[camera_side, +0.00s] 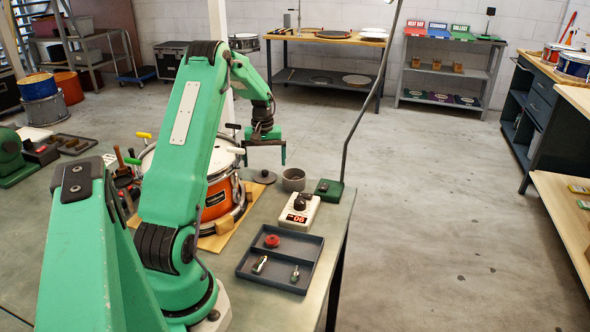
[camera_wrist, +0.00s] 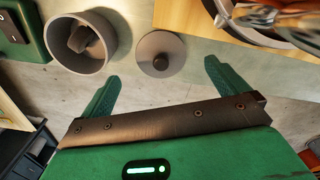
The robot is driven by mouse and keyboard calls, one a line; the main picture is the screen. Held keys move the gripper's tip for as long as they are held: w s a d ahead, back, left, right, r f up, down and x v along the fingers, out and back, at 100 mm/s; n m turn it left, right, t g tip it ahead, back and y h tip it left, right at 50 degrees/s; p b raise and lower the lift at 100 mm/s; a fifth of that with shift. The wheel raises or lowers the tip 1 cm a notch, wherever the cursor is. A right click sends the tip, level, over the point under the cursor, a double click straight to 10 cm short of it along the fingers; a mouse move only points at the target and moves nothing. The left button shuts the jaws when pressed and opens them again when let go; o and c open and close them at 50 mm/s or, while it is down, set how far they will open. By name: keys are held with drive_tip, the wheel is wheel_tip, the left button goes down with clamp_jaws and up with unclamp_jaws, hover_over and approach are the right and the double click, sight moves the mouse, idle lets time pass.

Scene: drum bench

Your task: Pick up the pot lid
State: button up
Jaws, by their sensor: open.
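The pot lid (camera_side: 264,177) is a small dark grey disc with a knob, lying flat on the bench. In the wrist view the lid (camera_wrist: 172,44) shows its black knob, just beyond the gap between my fingers. The grey round pot (camera_side: 293,180) stands uncovered to the right of the lid in the side view. In the wrist view the pot (camera_wrist: 55,45) is left of the lid, with a dark blocky thing inside. My gripper (camera_side: 264,158) is open and empty above the lid, fingers pointing down; it also shows in the wrist view (camera_wrist: 161,74).
An orange drum (camera_side: 217,198) on a wooden board stands close left of the lid. A green lamp base (camera_side: 329,190) with a tall thin rod and a white device with a red display (camera_side: 299,212) are near the pot. A divided tray (camera_side: 280,258) lies in front.

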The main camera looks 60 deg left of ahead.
sight(265, 171)
drive_tip(key=shift+a+f, duration=0.1)
drive_tip(key=shift+f, duration=2.25)
drive_tip(key=shift+c, duration=0.2)
drive_tip(key=c, duration=1)
